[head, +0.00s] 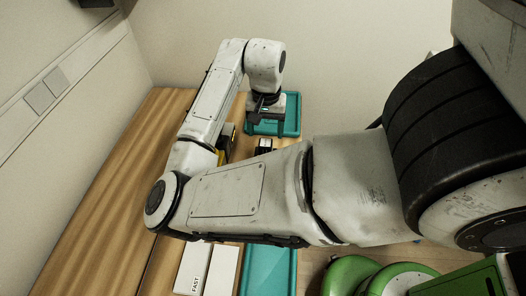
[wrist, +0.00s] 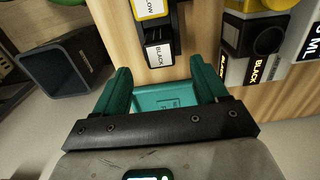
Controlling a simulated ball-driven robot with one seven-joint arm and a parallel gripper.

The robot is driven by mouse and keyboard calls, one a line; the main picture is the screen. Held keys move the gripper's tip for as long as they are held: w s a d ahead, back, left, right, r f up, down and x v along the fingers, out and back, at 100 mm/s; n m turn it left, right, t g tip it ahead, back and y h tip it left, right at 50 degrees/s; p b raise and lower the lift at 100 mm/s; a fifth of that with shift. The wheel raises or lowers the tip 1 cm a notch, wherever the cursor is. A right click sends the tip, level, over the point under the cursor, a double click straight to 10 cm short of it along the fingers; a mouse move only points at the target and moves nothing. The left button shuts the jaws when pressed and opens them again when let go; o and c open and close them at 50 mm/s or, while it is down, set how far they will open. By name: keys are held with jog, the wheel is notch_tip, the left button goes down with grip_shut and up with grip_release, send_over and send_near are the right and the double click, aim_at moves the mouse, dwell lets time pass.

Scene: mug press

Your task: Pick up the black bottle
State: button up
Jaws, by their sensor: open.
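A dark holder with a white BLACK label (wrist: 159,54) is at the top centre, just beyond my fingertips. My gripper (wrist: 160,68) is open, its two green fingers apart with nothing held between them. In the head view my gripper (head: 266,110) hangs over the far teal tray (head: 291,127). I cannot make out the bottle in the head view, where my arm covers much of the table.
Another labelled item (wrist: 309,42) is at the right edge. A dark open box (wrist: 66,66) is at the left. White boxes, one lettered FAST (head: 193,270), lie beside a near teal tray (head: 268,272). The table's left side (head: 115,175) is clear.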

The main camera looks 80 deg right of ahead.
aim_at(265, 142)
jog(key=shift+a+f+p, duration=0.1)
jog(key=shift+f+p, duration=0.25)
jog(key=shift+f, duration=2.85)
jog(key=c, duration=1.2)
jog(key=shift+o, duration=0.2)
jog(key=shift+r, duration=0.2)
